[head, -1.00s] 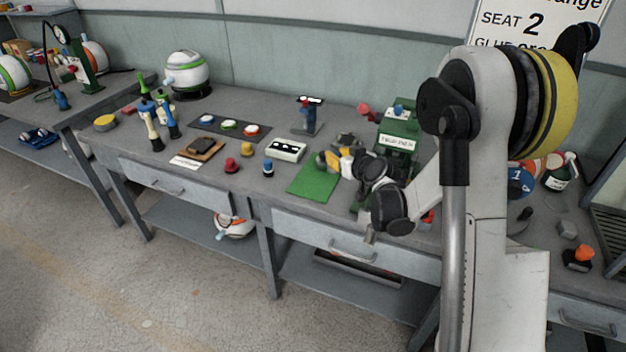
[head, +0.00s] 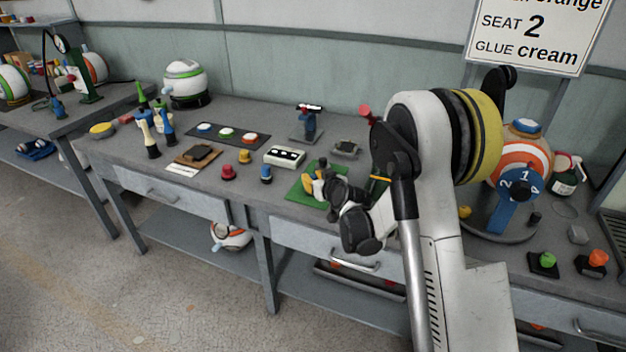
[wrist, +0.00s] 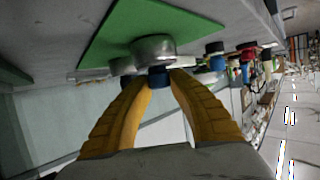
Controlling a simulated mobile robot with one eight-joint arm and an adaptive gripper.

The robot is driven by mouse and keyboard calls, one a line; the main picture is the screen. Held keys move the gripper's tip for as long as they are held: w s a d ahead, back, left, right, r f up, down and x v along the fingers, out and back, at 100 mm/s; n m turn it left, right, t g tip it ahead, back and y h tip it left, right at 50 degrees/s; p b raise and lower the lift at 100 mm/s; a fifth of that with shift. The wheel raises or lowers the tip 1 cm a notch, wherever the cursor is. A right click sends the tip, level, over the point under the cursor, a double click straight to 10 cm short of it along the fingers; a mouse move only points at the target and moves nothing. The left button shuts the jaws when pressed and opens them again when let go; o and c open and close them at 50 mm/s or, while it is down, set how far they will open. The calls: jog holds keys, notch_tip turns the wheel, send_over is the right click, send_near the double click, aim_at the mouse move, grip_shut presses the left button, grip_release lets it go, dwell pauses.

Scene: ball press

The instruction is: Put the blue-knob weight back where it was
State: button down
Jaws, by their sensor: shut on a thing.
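My gripper (head: 313,186) is over the green mat (head: 294,192) in the head view. In the wrist view its two yellow fingers (wrist: 158,76) are shut on the blue knob of a grey metal weight (wrist: 150,48). The weight's disc lies against the green mat (wrist: 150,22) in that picture, and I cannot tell whether it touches the mat. In the head view the weight is mostly hidden by my fingers and wrist.
Left of the mat stand red (head: 228,172), yellow (head: 244,157) and blue (head: 266,174) knobbed pieces. A white block with dark spots (head: 285,157) is just behind them. A small stand (head: 308,124) is farther back. An orange-striped ball (head: 526,157) sits right of my arm.

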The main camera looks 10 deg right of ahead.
jog(key=c, duration=1.3)
grip_release()
jog(key=shift+f, duration=0.1)
jog(key=shift+s, duration=0.1)
jog(key=s+a+r+g+p, duration=0.1)
jog(key=s+r+g+p, duration=0.1)
jog(key=s+r, duration=0.75)
jog(key=s+a+r+g+p, duration=0.15)
jog(key=s+r, duration=0.45)
jog(key=s, duration=0.6)
jog(key=s+d+r+m+g+h, duration=0.1)
jog(key=s+d+g+h, duration=0.1)
jog(key=s, duration=1.8)
jog(key=shift+s+d+m+g+p, duration=0.15)
jog(key=shift+d+m+g+p, duration=0.05)
jog(key=shift+m+g+p, duration=0.25)
